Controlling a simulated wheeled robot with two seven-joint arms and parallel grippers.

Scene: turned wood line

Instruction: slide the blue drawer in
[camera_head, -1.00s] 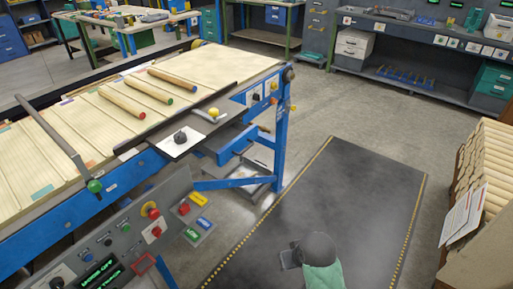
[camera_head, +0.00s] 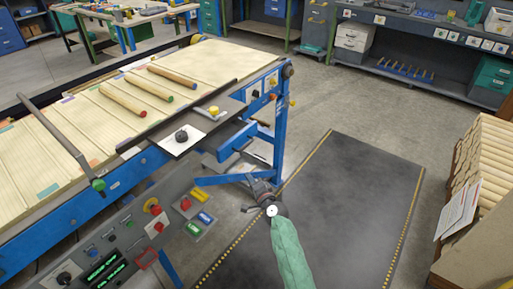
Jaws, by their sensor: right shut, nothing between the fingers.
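The blue drawer (camera_head: 234,143) is under the right end of the blue-framed work table, below the dark shelf with the black knob. It appears to stick out toward the front right; how far I cannot tell. My right gripper (camera_head: 252,183), on a green-sleeved arm, is below and a little right of the drawer, in front of the table's blue leg frame. It is shut and empty, and appears apart from the drawer. My left gripper is not in view.
A control panel (camera_head: 105,245) with buttons stands at the lower left. Turned wooden rods (camera_head: 122,99) lie on the table top. A dark floor mat (camera_head: 350,190) with yellow edges is clear. A crate of wood (camera_head: 478,190) stands at the right.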

